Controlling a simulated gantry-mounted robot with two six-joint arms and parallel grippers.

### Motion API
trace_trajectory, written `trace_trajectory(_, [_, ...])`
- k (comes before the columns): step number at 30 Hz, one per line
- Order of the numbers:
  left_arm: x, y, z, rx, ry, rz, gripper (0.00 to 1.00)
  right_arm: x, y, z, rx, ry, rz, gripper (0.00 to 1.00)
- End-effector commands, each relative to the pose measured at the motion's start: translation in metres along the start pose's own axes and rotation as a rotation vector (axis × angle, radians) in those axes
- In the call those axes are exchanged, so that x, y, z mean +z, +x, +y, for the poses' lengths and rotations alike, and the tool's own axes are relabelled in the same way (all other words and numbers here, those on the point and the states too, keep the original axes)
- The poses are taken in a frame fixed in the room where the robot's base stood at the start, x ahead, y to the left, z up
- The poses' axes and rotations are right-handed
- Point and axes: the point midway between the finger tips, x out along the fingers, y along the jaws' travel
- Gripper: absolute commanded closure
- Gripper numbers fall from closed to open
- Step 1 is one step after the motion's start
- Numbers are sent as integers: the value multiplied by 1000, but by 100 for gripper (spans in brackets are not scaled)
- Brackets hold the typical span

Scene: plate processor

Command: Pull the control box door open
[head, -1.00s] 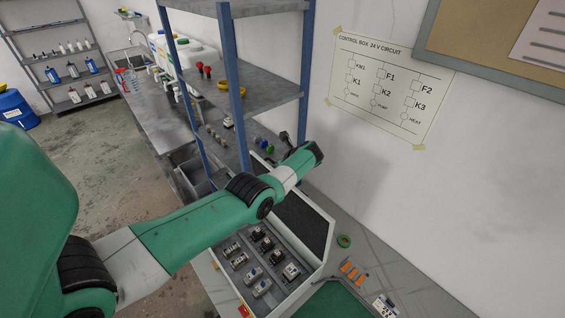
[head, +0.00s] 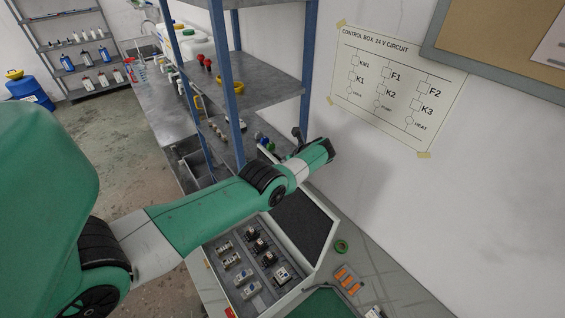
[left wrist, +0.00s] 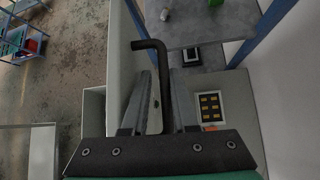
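The control box (head: 205,268) stands low in the middle of the head view, with several small electrical parts showing inside it. A dark panel with a pale rim (head: 308,225), seemingly its door, stands tilted away from the parts; my left arm hides some of it. My left gripper (head: 326,149) is above and beyond this panel. A black bent handle (left wrist: 150,47) rises between the left gripper's fingers (left wrist: 163,90), which are close on both sides of it; its foot is hidden by the gripper body. My right gripper is out of view.
A blue-post shelf (head: 262,84) stands close behind my left arm, and the wall with the circuit poster (head: 390,88) is close on the right. Green tape (head: 341,246) and orange pieces (head: 347,279) lie on the bench right of the box.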

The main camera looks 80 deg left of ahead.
Motion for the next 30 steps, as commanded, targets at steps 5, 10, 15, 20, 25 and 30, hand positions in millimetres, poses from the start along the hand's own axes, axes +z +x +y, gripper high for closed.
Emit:
trace_trajectory(5, [0, -1, -1, -2, -1, 0, 73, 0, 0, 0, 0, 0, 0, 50])
trace_trajectory(10, [2, -4, -1, -3, -2, -1, 73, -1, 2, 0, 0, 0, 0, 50])
trace_trajectory(15, [5, -30, -1, -6, -1, -1, 73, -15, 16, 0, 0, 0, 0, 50])
trace_trajectory(20, [4, -68, 0, -7, -2, -1, 73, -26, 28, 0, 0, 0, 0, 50])
trace_trajectory(25, [0, -99, -1, -5, -3, -1, 73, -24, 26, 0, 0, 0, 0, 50])
trace_trajectory(30, [0, -115, 0, -2, -2, -1, 73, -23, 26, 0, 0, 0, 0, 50])
